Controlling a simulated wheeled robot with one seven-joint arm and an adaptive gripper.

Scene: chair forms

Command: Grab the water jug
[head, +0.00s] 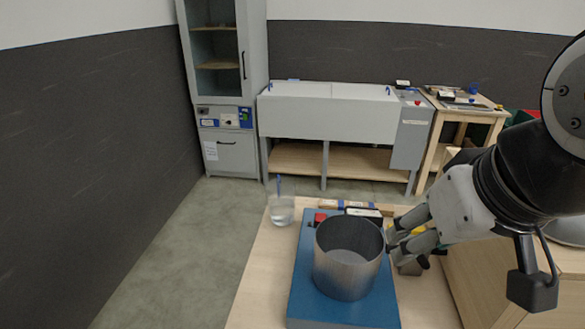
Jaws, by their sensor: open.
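A clear vessel (281,211) with a blue stick standing in it is near the table's far left edge; it looks like the water jug. A large open metal pot (347,270) stands upright on a blue flat-topped unit (309,302) in front of it. My gripper (394,250) is open at the right side of the pot, with its fingers pointing left. The clear vessel is beyond the pot, to the upper left of my gripper. I cannot tell whether the fingertips touch the pot.
The wooden table (258,283) has bare strips on both sides of the blue unit. Small boxes (347,205) lie behind the pot. A grey cabinet (228,150) and a long grey bench (330,110) stand at the back wall, with open floor (170,262) at left.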

